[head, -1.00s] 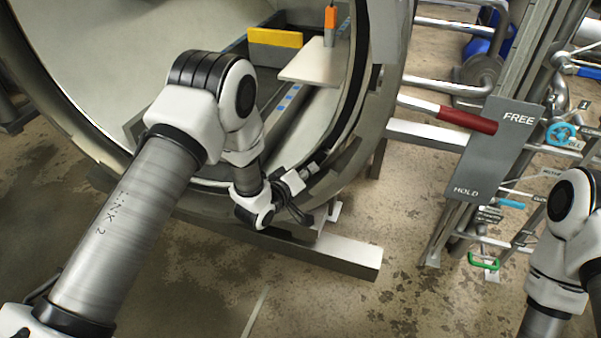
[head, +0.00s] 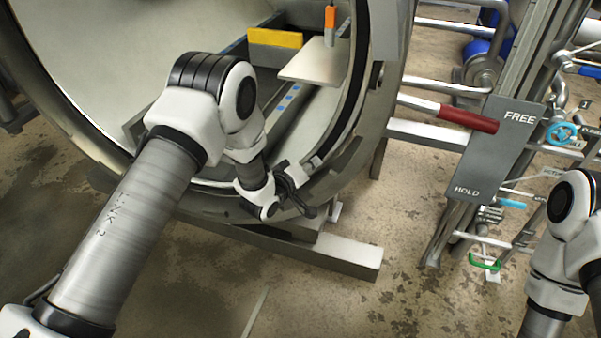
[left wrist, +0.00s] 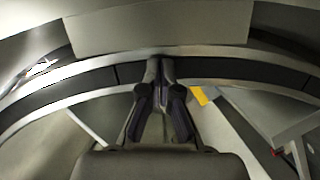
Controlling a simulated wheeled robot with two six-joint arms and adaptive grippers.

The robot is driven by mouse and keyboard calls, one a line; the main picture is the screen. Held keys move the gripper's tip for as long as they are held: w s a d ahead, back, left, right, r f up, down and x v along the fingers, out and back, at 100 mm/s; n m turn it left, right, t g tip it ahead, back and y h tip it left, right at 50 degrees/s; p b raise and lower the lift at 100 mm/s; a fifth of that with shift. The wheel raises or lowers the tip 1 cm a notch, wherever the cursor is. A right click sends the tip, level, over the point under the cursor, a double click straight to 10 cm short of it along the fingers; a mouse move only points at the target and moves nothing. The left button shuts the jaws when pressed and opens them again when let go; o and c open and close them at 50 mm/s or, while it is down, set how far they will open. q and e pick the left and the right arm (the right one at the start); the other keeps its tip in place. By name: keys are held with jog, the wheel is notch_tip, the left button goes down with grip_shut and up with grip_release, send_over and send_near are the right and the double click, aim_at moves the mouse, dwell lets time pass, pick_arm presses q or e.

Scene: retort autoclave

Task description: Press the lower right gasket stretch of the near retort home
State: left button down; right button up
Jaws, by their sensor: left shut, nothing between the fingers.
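The near retort (head: 95,75) stands open at the left and centre of the head view. Its gasket (head: 352,112) is a dark band set in the mouth's pale rim. In the left wrist view the gasket (left wrist: 235,73) curves across the picture, with a thin dark seam left of my fingers. My left gripper (head: 309,210) is at the lower right of the mouth. It is shut and empty, its fingertips (left wrist: 160,64) together over the gasket band; I cannot tell whether they touch it. The arm and gripper hide part of the lower rim. My right gripper is out of view.
A red-handled lever (head: 468,119) sticks out beside the grey FREE/HOLD plate (head: 492,150) on the right. Inside the mouth are a yellow block (head: 275,38) and a pale plate (head: 314,62) with an orange piece (head: 331,22). A metal foot (head: 345,256) lies below the rim.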

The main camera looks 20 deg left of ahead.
pick_arm(q)
jog(key=shift+s, duration=0.15)
jog(key=s+p, duration=0.3)
jog(key=s, duration=0.6)
jog(key=shift+s+a, duration=0.15)
jog(key=shift+s, duration=0.25)
